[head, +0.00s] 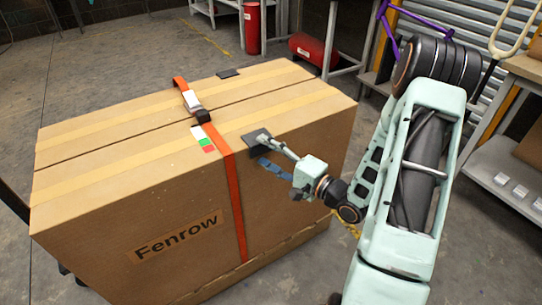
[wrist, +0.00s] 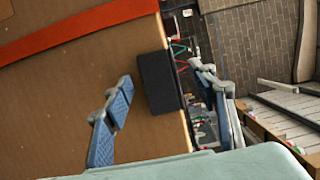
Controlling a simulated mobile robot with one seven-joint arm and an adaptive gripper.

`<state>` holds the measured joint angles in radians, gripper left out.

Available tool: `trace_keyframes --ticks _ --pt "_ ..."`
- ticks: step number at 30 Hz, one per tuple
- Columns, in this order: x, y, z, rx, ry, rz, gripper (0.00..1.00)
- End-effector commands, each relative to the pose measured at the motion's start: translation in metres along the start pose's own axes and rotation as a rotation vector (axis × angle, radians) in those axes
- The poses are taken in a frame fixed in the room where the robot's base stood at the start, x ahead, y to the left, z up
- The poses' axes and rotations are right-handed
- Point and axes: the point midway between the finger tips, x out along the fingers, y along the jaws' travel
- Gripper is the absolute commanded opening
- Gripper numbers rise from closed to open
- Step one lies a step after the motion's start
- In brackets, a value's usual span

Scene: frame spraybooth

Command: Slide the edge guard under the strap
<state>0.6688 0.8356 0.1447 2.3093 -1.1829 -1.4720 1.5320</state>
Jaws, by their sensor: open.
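The edge guard (head: 256,136) is a small dark piece on the box's top front edge, just right of the strap and apart from it. It shows as a dark rectangle in the wrist view (wrist: 158,84). The orange strap (head: 232,180) runs over the top and down the front of the box; it crosses the upper left of the wrist view (wrist: 80,30). My gripper (head: 266,153) is open at the guard. In the wrist view its fingers stand on either side of the guard, with a visible gap on the left; contact cannot be told.
The large cardboard box (head: 130,200) marked Fenrow carries a buckle (head: 199,113) on the strap and a coloured label (head: 204,140). Another dark piece (head: 228,73) lies at the far top edge. Red cylinders (head: 318,50) and a shelf bench (head: 510,160) stand beyond.

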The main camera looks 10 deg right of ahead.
Motion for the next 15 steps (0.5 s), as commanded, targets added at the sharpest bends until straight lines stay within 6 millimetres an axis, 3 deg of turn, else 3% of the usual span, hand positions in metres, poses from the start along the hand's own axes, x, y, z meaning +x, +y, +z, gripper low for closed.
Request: trace_keyframes --ticks 4,15 --pt "-0.0001 -0.0001 0.0000 0.000 0.000 0.000 0.52" --pt "-0.0003 0.0000 0.0001 0.000 -0.001 0.000 0.11"
